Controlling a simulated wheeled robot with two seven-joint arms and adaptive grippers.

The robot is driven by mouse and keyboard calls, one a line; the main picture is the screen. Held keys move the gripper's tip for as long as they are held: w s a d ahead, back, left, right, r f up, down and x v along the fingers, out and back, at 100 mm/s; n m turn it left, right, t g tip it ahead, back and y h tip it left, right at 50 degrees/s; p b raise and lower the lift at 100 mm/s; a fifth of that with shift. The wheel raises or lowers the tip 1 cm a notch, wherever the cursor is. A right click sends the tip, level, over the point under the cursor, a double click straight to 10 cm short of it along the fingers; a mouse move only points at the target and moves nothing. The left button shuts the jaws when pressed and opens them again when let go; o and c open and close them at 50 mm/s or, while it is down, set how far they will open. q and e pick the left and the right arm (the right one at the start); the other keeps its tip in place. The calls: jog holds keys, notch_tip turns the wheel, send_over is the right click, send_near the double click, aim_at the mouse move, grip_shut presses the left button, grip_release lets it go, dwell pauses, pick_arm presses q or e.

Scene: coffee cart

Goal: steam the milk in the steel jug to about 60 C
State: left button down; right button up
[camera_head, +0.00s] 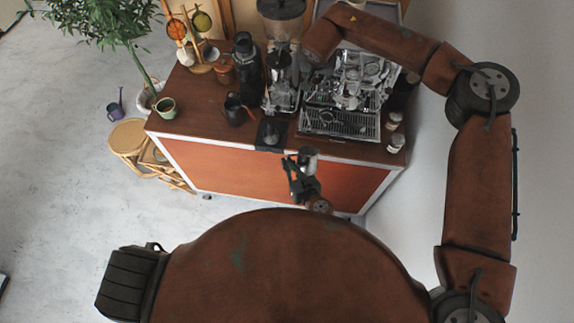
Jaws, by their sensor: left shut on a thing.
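The steel jug (308,155) shows as a small grey metal vessel in front of the cart's front edge. My left gripper (303,171) is shut on the jug, and the dark fingers cover part of it. The milk inside cannot be made out. The espresso machine (341,122) stands on the right part of the cart top, with a shiny, cluttered top. Its steam wand is too small to tell apart. My right arm reaches over the machine from the right; its wrist (322,40) is near the grinder, and the finger state cannot be made out.
The grinder (281,95) stands left of the machine. A black tamping stand (271,132) sits at the cart's front edge. A dark pitcher (235,110), a green cup (166,107) and small jars (396,143) stand on the cart (195,118). A stool (128,136) is on the floor at left.

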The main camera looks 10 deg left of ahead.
pick_arm(q)
jog(key=w+f, duration=0.2)
jog(key=w, duration=0.4)
jog(key=w+r, duration=0.7)
jog(key=w, duration=0.1)
jog(key=shift+w+a+r, duration=0.2)
jog(key=shift+w+r, duration=0.05)
jog(key=shift+r, duration=0.1)
dwell(1.2)
